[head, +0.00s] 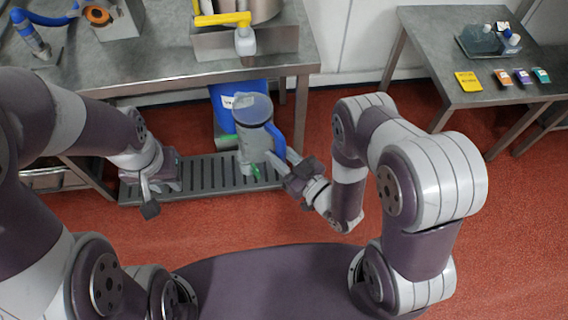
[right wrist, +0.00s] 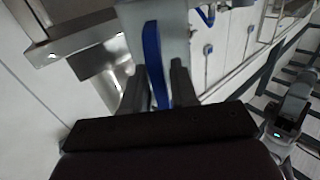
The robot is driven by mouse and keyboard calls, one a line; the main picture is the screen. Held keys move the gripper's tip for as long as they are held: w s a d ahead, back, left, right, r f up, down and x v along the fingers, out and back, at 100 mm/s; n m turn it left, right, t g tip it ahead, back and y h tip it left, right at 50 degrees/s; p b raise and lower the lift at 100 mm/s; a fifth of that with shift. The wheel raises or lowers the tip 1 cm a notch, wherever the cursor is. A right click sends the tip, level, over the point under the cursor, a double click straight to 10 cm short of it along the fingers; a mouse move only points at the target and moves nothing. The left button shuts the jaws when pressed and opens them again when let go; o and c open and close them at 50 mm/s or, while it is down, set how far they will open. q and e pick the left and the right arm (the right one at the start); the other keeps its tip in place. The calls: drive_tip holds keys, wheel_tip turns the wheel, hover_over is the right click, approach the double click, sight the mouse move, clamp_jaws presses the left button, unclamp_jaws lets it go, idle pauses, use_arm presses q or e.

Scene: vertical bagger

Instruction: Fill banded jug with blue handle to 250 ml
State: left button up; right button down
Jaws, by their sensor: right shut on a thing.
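The jug (head: 252,141) is clear grey with a blue handle (head: 276,140) on its right side and a green mark near its base. In the head view it appears upright over the grated step, below the bench edge. My right gripper (head: 284,166) is shut on the blue handle. The right wrist view shows the handle (right wrist: 154,62) between its two fingers. The jug's fill level cannot be read. My left gripper (head: 150,190) is to the left of the jug, over the grating, and seems empty. Its jaw gap is unclear.
A steel vessel with a yellow lever valve (head: 222,19) stands on the bench (head: 160,65) above the jug. A blue container (head: 224,112) is behind the jug. A blue hose nozzle (head: 30,35) lies far left. A side table (head: 425,50) holds a tray and coloured cards.

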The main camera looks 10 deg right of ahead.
drive_tip(key=w+b, duration=0.3)
drive_tip(key=w, duration=0.8)
